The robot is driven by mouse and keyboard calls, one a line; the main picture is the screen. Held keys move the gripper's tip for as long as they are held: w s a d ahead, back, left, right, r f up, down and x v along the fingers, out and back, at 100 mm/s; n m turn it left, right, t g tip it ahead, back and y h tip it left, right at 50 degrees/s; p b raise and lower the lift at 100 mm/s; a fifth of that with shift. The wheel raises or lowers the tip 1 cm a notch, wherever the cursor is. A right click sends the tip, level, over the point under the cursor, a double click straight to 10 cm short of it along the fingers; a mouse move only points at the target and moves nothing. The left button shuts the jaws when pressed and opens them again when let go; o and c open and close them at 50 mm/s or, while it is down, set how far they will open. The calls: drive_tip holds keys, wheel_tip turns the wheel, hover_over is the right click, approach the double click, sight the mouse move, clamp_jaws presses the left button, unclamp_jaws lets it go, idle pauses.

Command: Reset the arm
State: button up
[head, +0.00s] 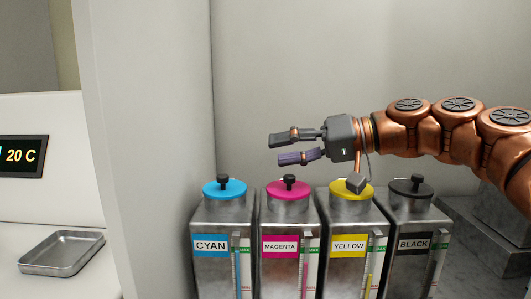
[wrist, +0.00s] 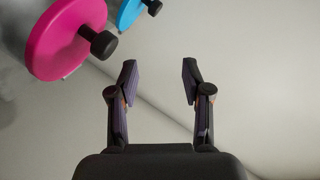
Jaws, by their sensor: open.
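My gripper (head: 285,149) is open and empty in the head view, at the end of my copper arm, which reaches in from the right. It points left and hangs above the magenta and yellow cans. In the wrist view my gripper (wrist: 158,75) shows two spread fingers with nothing between them but the pale wall. The magenta lid (wrist: 65,40) and the blue lid (wrist: 130,12) lie to the upper left of the fingers there, apart from them.
The cyan can (head: 210,270), magenta can (head: 280,273), yellow can (head: 348,272) and black can (head: 413,270) stand in a row below my arm, lids on. A metal tray (head: 62,270) lies on the white counter at left. A white partition (head: 150,130) stands between.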

drive_tip(key=shift+s+d+r, duration=0.1)
drive_tip(key=shift+d, duration=0.4)
drive_tip(key=shift+s+a+r+p, duration=0.1)
drive_tip(key=shift+s+a+p, duration=0.05)
drive_tip(key=shift+p, duration=0.15)
drive_tip(key=s+f+m+g+h+p, duration=0.1)
drive_tip(key=s+f+h+p, duration=0.25)
drive_tip(key=s+p, duration=0.35)
drive_tip(key=s+f+m+g+h+p, duration=0.1)
drive_tip(key=s+f+h+p, duration=0.25)
drive_tip(key=s+p, duration=0.35)
drive_tip(key=s+d+f+m+g+h+p, duration=0.1)
drive_tip(key=s+d+f+m+h+p, duration=0.1)
drive_tip(key=s+d+h+p, duration=0.2)
drive_tip(key=s+d+f+m+g+h+p, duration=0.1)
drive_tip(key=s+d+h+p, duration=0.3)
drive_tip(key=s+d+p, duration=0.5)
drive_tip(key=s+d, duration=0.4)
drive_tip(key=shift+d+f+m, duration=0.25)
drive_tip(key=shift+f+m, duration=0.15)
